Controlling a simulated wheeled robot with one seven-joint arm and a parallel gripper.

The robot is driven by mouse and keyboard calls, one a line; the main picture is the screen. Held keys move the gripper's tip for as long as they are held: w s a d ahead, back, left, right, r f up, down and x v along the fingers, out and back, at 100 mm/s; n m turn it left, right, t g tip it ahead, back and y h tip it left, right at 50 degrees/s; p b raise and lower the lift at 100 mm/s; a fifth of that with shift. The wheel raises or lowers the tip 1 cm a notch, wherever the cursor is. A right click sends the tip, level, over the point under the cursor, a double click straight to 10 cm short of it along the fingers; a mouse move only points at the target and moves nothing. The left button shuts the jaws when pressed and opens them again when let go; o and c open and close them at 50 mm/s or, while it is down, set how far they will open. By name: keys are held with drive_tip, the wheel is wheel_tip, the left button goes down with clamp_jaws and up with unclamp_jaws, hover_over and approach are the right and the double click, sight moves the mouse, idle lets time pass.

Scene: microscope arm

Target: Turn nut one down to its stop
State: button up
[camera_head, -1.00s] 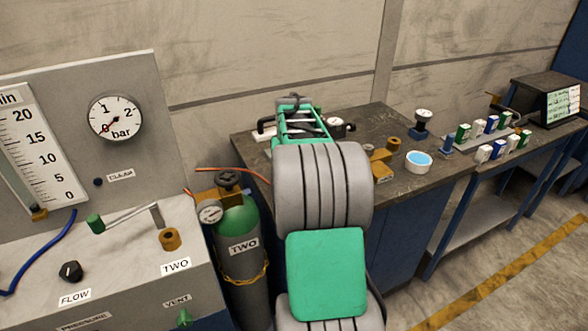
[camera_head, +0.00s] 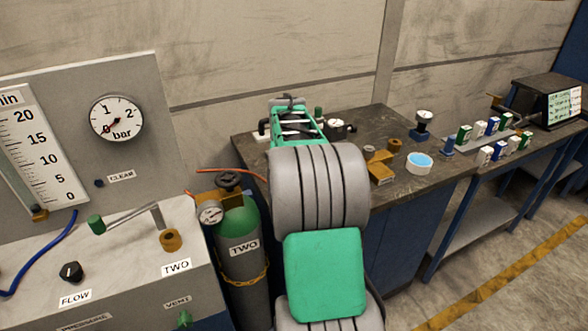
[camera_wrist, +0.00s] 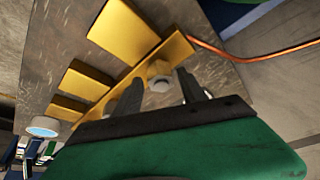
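My gripper (camera_wrist: 159,77) is open, with one dark finger on each side of the nut and a visible gap to each. I cannot tell how far down the fingers reach beside it. In the head view my own arm hides the fingertips and the nut. Part of the brass pieces (camera_head: 381,173) shows right of my arm.
A copper pipe (camera_wrist: 255,59) runs from the brass fitting in the wrist view. A white dish with blue inside (camera_head: 419,163) stands on the bench (camera_head: 345,205). A green-topped cylinder (camera_head: 238,225) stands left of my arm. Several small bottles (camera_head: 493,125) stand farther right.

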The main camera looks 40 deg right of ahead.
drive_tip(key=shift+o, duration=0.4)
drive_tip(key=v, duration=0.7)
drive_tip(key=shift+r, duration=0.4)
drive_tip(key=shift+s+a, duration=0.1)
drive_tip(key=shift+a, duration=0.05)
